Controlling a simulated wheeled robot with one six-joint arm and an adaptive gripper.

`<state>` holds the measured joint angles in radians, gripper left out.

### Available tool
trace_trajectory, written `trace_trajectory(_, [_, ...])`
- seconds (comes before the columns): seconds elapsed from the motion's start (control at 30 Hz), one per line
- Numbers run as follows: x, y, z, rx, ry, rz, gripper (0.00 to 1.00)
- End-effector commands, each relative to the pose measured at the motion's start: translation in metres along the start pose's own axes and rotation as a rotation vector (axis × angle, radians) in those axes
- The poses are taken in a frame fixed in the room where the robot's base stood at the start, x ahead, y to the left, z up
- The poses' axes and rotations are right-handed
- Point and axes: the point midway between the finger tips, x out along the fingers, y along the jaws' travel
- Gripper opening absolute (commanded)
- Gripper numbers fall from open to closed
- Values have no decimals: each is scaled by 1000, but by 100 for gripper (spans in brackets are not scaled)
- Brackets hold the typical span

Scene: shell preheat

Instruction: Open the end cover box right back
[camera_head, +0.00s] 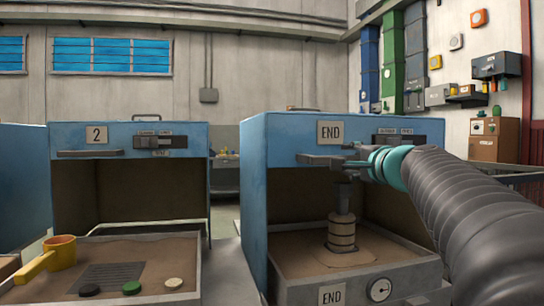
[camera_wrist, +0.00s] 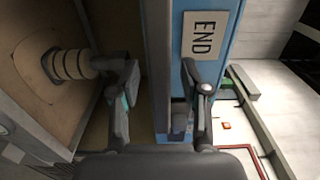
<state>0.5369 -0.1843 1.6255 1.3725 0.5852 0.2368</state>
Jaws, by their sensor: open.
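The blue END box (camera_head: 254,195) stands right of centre in the head view, with an END plate (camera_head: 330,131) on its upper front panel. Below the plate a grey handle bar (camera_head: 314,159) runs sideways. The front below that panel is open, showing the inside. My gripper (camera_head: 346,163) is at the right part of the bar, its fingers above and below it. In the wrist view my gripper (camera_wrist: 160,100) is open, with the grey bar (camera_wrist: 157,50) between the fingers. Contact cannot be told. The END plate also shows there (camera_wrist: 202,36).
A stacked pale cylinder (camera_head: 342,232) stands on sand inside the END box, above a drawer front with a gauge (camera_head: 379,289). Left, box 2 (camera_head: 61,180) is open, with a yellow pot (camera_head: 62,252) and small discs on its tray. A narrow gap separates the boxes.

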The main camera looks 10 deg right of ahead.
Motion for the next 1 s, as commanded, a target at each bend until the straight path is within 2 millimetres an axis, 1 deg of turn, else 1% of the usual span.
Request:
trace_trajectory(0.4, [3, 0, 1, 0, -1, 0, 46])
trace_trajectory(0.43, [3, 0, 1, 0, -1, 0, 41])
trace_trajectory(0.47, [3, 0, 1, 0, -1, 0, 33])
trace_trajectory(0.5, [3, 0, 1, 0, -1, 0, 23])
trace_trajectory(0.6, [3, 0, 1, 0, -1, 0, 0])
trace_trajectory(0.87, [4, 0, -1, 0, 2, 0, 0])
trace_trajectory(1.0, [12, 0, -1, 0, 0, 0, 0])
